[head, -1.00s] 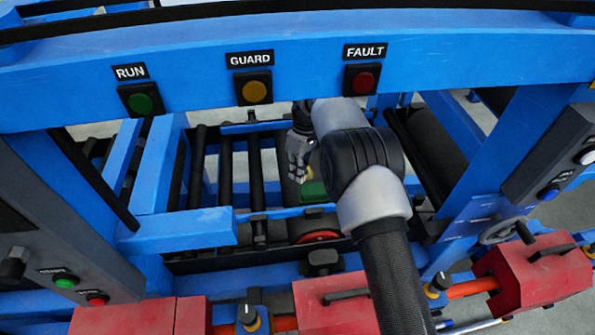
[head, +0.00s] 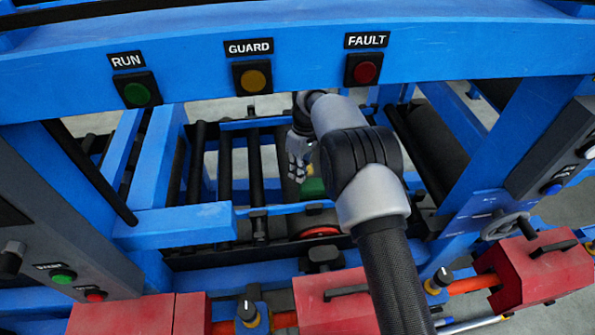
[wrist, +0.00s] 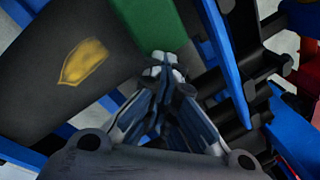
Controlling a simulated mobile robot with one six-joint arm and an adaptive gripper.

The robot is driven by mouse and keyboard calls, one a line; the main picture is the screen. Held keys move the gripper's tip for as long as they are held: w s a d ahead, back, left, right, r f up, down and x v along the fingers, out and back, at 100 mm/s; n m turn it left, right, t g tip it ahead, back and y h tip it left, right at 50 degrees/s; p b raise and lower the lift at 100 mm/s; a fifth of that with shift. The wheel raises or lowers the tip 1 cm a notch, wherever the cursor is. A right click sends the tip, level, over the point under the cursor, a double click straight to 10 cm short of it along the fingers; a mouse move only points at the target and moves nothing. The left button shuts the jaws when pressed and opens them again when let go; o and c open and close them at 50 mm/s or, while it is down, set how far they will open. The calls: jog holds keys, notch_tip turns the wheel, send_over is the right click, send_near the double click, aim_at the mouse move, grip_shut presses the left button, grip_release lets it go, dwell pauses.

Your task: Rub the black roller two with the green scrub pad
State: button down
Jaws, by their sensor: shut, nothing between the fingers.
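My gripper (head: 298,177) is shut and empty, inside the blue frame, to the right of the rollers. In the wrist view the closed fingertips (wrist: 163,68) are at the edge of a green piece (wrist: 155,22), which looks like the scrub pad. I cannot tell whether they touch it. The green piece (head: 313,188) also shows in the head view, just right of and below the fingertips, partly hidden by my arm. Several thin black rollers (head: 225,170) run side by side left of my gripper; no numbers show on them, so I cannot tell which is roller two.
A dark surface with a yellow mark (wrist: 85,62) lies beside the green piece. A red disc (head: 320,232) sits below it. Red boxes (head: 525,270) line the front. A thick dark roller (head: 432,145) stands at right.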

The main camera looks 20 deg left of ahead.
aim_at(300, 203)
jog(key=shift+s+f, duration=0.1)
jog(key=shift+s+d+f, duration=0.1)
jog(key=shift+s+d, duration=0.25)
jog(key=shift+s, duration=0.35)
jog(key=shift+s+d+f, duration=0.1)
jog(key=shift+s+d, duration=0.25)
jog(key=shift+s, duration=0.35)
jog(key=shift+s+d+f, duration=0.1)
jog(key=shift+s+d, duration=0.25)
jog(key=shift+s, duration=0.35)
jog(key=shift+s+d+r, duration=0.1)
jog(key=shift+s+d, duration=0.3)
jog(key=shift+s, duration=0.3)
jog(key=shift+s+d, duration=0.4)
jog(key=shift+s, duration=0.3)
jog(key=shift+a+r, duration=0.1)
jog(key=shift+r, duration=0.1)
